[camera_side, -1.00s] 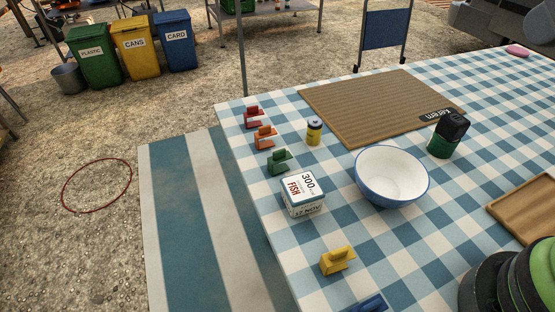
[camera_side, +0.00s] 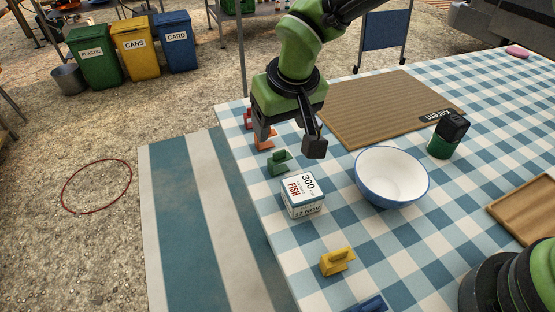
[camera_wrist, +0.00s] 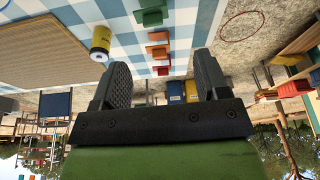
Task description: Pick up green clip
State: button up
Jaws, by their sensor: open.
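The green clip (camera_side: 279,162) sits on the checked tablecloth near the table's left edge, just behind the white fish box. It also shows in the wrist view at the top (camera_wrist: 150,14), beyond my fingertips. My gripper (camera_side: 290,143) is open and empty, above the table behind the green clip. Its two dark fingers point down, in front of the orange clip (camera_side: 264,138) and the red clip (camera_side: 247,119), partly covering them. In the wrist view my fingers (camera_wrist: 164,78) are spread apart with nothing between them.
A white fish box (camera_side: 303,194) stands close in front of the green clip. A blue-rimmed bowl (camera_side: 393,176) is to the right. A yellow clip (camera_side: 337,261) and a blue clip (camera_side: 370,305) lie nearer. The yellow jar (camera_wrist: 101,40) shows in the wrist view.

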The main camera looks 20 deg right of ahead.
aim_at(278, 153)
jog(key=shift+s+d+x, duration=0.1)
jog(key=shift+s+x, duration=0.05)
jog(key=shift+x, duration=2.4)
jog(key=shift+s+d+x, duration=0.1)
jog(key=shift+d+x, duration=0.05)
jog(key=shift+x, duration=2.45)
jog(key=shift+f, duration=0.1)
jog(key=shift+c, duration=0.2)
jog(key=c, duration=0.7)
